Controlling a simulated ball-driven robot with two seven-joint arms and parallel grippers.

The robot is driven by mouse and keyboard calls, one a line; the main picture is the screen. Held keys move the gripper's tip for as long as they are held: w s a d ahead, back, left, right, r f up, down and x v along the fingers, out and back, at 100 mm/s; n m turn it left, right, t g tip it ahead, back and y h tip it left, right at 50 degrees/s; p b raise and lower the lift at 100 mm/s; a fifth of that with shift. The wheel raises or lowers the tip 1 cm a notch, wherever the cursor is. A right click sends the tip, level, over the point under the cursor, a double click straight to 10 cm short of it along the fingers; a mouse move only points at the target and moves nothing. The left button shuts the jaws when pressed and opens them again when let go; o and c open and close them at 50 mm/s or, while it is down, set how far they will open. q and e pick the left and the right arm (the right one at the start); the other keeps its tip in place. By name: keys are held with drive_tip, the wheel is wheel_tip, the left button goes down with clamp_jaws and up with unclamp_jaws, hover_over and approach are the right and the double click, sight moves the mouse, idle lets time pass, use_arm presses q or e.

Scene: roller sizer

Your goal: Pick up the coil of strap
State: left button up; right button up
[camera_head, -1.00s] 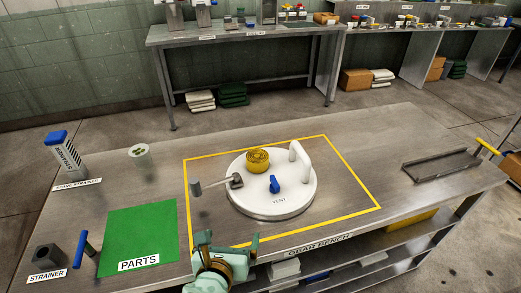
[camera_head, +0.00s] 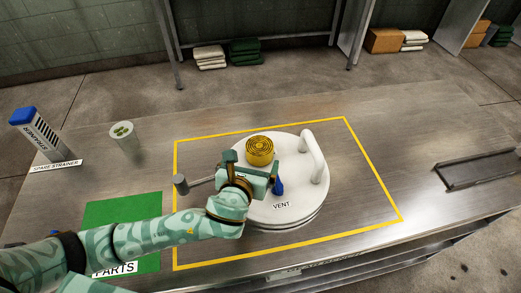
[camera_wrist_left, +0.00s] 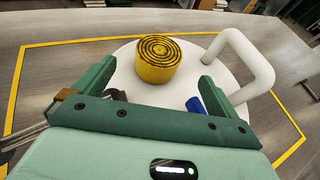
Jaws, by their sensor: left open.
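The coil of strap (camera_head: 260,150) is a yellow spiral roll on the far part of a round white lid (camera_head: 288,213). It also shows in the left wrist view (camera_wrist_left: 158,60), beyond and between my open fingers. My left gripper (camera_head: 251,163) is open and empty, just on the near side of the coil. In the left wrist view, its green fingers (camera_wrist_left: 153,76) stand apart to either side of the coil's near face. My right gripper is not in view.
A white handle (camera_head: 314,158) rises from the lid right of the coil. A blue vent knob (camera_head: 278,187) stands close to my gripper. A grey tray (camera_head: 478,168) lies at right; bench between is clear.

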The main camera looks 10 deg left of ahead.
sight(258, 149)
use_arm(q)
drive_tip(key=b+x, duration=0.1)
drive_tip(key=x, duration=0.2)
drive_tip(key=shift+w+f, duration=0.25)
drive_tip(key=shift+f, duration=0.1)
drive_tip(key=shift+w+f, duration=0.15)
drive_tip(key=shift+w, duration=0.35)
drive_tip(key=b+x, duration=0.2)
drive_tip(key=x, duration=0.3)
drive_tip(key=shift+b, duration=0.3)
drive_tip(key=shift+s, duration=0.1)
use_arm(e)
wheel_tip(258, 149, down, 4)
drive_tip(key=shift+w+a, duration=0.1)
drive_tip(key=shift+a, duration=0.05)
use_arm(q)
drive_tip(key=c, duration=1)
drive_tip(key=shift+c, duration=0.5)
